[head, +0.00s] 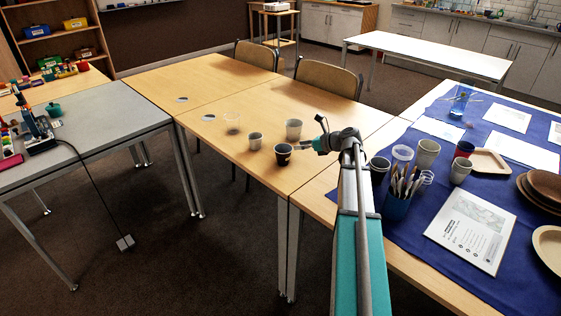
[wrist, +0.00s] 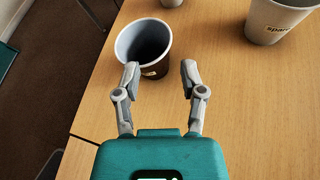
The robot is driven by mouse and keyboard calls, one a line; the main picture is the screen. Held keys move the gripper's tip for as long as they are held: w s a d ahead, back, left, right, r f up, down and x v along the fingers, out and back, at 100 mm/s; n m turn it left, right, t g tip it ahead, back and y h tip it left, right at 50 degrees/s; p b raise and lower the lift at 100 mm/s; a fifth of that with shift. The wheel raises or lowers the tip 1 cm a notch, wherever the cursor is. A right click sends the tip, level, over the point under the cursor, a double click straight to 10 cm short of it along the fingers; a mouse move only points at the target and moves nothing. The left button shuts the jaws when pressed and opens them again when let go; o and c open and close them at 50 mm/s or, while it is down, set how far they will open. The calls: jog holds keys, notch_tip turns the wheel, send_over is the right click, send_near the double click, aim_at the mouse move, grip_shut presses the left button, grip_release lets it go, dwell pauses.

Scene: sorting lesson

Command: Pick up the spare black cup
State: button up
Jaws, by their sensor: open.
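A black cup with a light grey inside and a small pale label (head: 283,155) stands upright on the wooden table. In the wrist view the black cup (wrist: 155,58) is just ahead and to the left. My gripper (wrist: 160,70) is open and empty. Its left fingertip overlaps the cup's near side in the picture; its right fingertip is off to the cup's right. I cannot tell whether the left finger touches it. In the head view my gripper (head: 301,147) is just right of the cup. The label's text is too small to read.
On the blue cloth are another dark cup (head: 377,172), a cutlery holder (head: 397,205) and several other cups. The table's front edge is near the black cup.

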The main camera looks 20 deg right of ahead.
aim_at(287, 150)
jog(key=shift+w+a+f, duration=0.2)
jog(key=shift+w+a, duration=0.1)
jog(key=shift+w, duration=0.1)
jog(key=shift+w, duration=0.1)
jog(key=shift+b+x, duration=1.05)
jog(key=shift+x, duration=1.5)
jog(key=shift+d, duration=0.15)
grip_shut()
